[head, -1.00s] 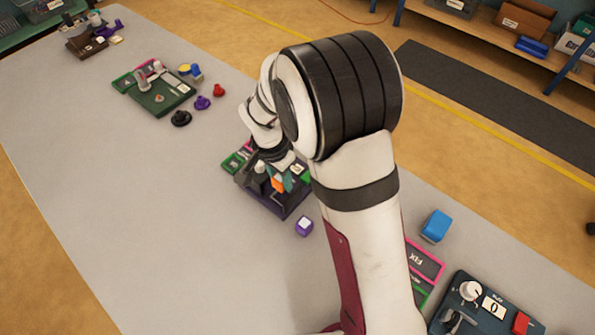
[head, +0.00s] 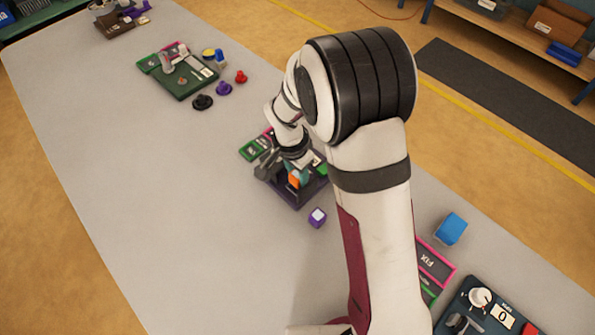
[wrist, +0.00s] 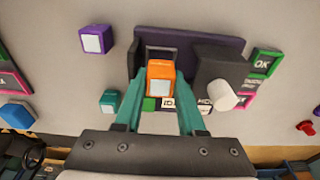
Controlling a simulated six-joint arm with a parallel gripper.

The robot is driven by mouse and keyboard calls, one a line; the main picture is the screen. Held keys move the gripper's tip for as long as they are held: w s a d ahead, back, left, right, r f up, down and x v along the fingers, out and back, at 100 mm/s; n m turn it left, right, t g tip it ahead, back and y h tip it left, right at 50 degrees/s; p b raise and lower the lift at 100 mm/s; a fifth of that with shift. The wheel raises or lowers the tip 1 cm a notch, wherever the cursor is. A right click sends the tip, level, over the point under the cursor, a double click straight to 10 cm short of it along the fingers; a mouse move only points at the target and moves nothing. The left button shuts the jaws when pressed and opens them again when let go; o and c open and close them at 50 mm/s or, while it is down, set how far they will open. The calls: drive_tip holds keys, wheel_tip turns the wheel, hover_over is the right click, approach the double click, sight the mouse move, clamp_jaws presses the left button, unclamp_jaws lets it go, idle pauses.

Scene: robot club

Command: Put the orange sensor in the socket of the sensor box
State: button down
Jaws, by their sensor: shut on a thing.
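My gripper (wrist: 160,112) has two teal fingers and is shut on the orange sensor (wrist: 160,78), a small block with a pale face. The sensor also shows in the head view (head: 294,181). The purple sensor box (wrist: 225,47) is right at the gripper, with a dark grey block and a white knob on its right part. Its socket (wrist: 161,52) shows as a dark opening just beyond the sensor in the wrist view, partly hidden by it. I cannot tell how high the sensor is above the box. My arm hides part of the box in the head view.
A purple cube (wrist: 96,39) and a teal cube (wrist: 110,100) lie left of the box in the wrist view. Green and pink tags (wrist: 266,62) lie at its right. A blue block (head: 451,228) and a dark panel (head: 487,305) stand lower right. The table's left side is clear.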

drive_tip(key=shift+f, duration=0.15)
idle(0.5)
drive_tip(key=shift+f, duration=0.55)
drive_tip(key=shift+f, duration=0.1)
drive_tip(key=shift+s+f, duration=0.1)
drive_tip(key=shift+f, duration=0.3)
idle(0.5)
drive_tip(key=shift+c, duration=2.4)
unclamp_jaws()
drive_tip(key=shift+s+d, duration=0.1)
drive_tip(key=shift+d, duration=0.05)
drive_tip(key=shift+r, duration=0.65)
drive_tip(key=shift+c, duration=0.6)
drive_tip(key=shift+o, duration=0.8)
drive_tip(key=shift+r, duration=3.5)
